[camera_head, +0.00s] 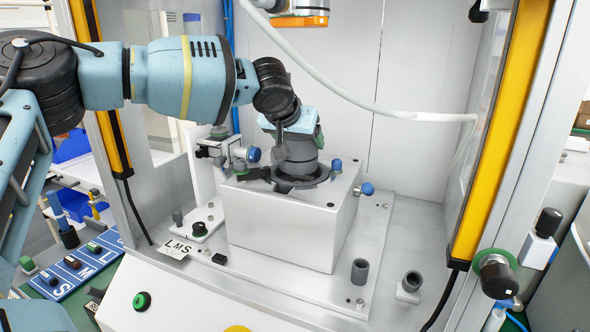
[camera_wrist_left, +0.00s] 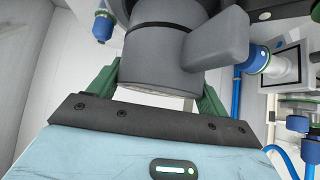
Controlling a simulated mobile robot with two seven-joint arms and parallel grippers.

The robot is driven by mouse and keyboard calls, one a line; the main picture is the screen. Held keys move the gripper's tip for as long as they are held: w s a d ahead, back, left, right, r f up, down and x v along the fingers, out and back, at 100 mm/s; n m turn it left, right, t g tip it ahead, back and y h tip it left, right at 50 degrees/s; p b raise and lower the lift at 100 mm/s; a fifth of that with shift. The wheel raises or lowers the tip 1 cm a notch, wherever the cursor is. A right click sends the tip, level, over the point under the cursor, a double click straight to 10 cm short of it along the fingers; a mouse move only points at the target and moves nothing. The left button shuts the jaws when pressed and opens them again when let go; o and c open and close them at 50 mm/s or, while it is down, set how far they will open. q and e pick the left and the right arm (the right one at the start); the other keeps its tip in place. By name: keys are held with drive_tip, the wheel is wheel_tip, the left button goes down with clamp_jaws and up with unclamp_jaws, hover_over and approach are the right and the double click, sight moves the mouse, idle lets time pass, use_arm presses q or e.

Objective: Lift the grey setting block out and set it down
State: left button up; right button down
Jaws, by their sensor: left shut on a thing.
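The grey setting block (camera_head: 300,168) is a dark grey round piece at the top of the silver metal fixture (camera_head: 275,228) inside the press. A dark ring shows around its foot; I cannot tell whether the block is raised. My left gripper (camera_head: 293,146) is above the fixture, its pale blue body partly hiding the block. In the left wrist view the grey block (camera_wrist_left: 150,62), with a side lug at right, sits between the green fingers of my left gripper (camera_wrist_left: 158,95), which is shut on it. My right gripper is not in view.
A blue-knobbed clamp (camera_head: 248,156) stands left of the fixture. Grey posts (camera_head: 360,270) stand on the base plate (camera_head: 378,240) at front right. A blue L M S tray (camera_head: 85,262) lies at left. Yellow uprights (camera_head: 500,130) and a white hose (camera_head: 350,95) border the space.

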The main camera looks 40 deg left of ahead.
sight(290, 148)
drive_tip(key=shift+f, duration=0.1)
